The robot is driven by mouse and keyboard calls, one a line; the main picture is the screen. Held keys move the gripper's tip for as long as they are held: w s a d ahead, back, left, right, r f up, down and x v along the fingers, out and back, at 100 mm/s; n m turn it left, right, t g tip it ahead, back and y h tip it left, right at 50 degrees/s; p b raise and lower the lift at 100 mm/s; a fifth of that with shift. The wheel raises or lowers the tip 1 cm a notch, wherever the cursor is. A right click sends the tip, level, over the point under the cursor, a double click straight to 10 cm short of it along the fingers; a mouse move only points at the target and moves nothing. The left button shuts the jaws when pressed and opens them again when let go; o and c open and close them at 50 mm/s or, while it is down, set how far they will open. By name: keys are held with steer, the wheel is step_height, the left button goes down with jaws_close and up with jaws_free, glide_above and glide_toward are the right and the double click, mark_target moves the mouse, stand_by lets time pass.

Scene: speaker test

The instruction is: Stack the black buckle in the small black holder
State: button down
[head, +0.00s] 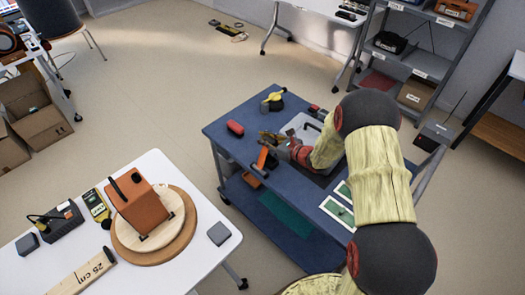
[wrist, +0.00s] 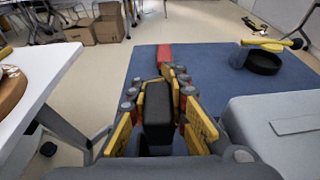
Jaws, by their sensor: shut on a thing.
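My gripper (wrist: 163,85) has yellow and red fingers and is shut on a dark block-shaped thing, which seems to be the black buckle (wrist: 158,105). In the head view my gripper (head: 267,138) is over the blue cart top, and the held thing cannot be made out there. A low round black thing (wrist: 264,63) with a yellow part on top stands at the far right of the wrist view; it also shows at the cart's back corner in the head view (head: 272,102). I cannot tell whether it is the small black holder.
A red thing (wrist: 164,54) lies on the blue cart top (wrist: 205,68) beyond my fingers. A grey case (wrist: 270,135) is close on the right. An orange thing (head: 263,158) is at the cart's near edge. A white table (head: 185,262) carries an orange speaker (head: 143,207).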

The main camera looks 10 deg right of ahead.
steer(key=f, duration=0.1)
steer(key=s+f+b, duration=0.1)
steer(key=f, duration=0.1)
steer(key=f+b, duration=0.1)
steer(key=shift+s+a+f, duration=0.15)
steer(key=shift+s+a, duration=0.15)
steer(key=shift+a, duration=0.1)
steer(key=shift+w+f, duration=0.1)
steer(key=shift+f, duration=0.3)
steer(key=shift+r, duration=0.15)
steer(key=c, duration=1.7)
jaws_free()
